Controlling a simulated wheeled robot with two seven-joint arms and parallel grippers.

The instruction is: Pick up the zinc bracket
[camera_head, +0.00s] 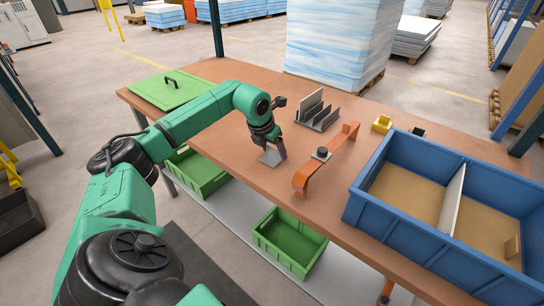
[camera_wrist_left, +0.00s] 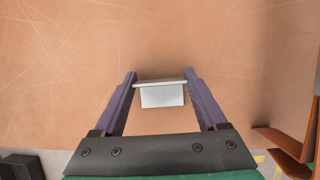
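The zinc bracket (camera_head: 270,157) is a small light-grey bent piece at the brown bench's near edge. My left gripper (camera_head: 274,150) points down at it from above. In the left wrist view the bracket (camera_wrist_left: 162,95) lies between the two purple fingers of my left gripper (camera_wrist_left: 160,80), its long edge spanning nearly the whole gap. The fingers stand well apart with the bracket's ends at or very near their tips. I cannot tell whether they press on it, or whether it rests on the bench. My right gripper is out of view.
Green bins (camera_head: 290,252) sit below. A green panel (camera_head: 170,91) lies left.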

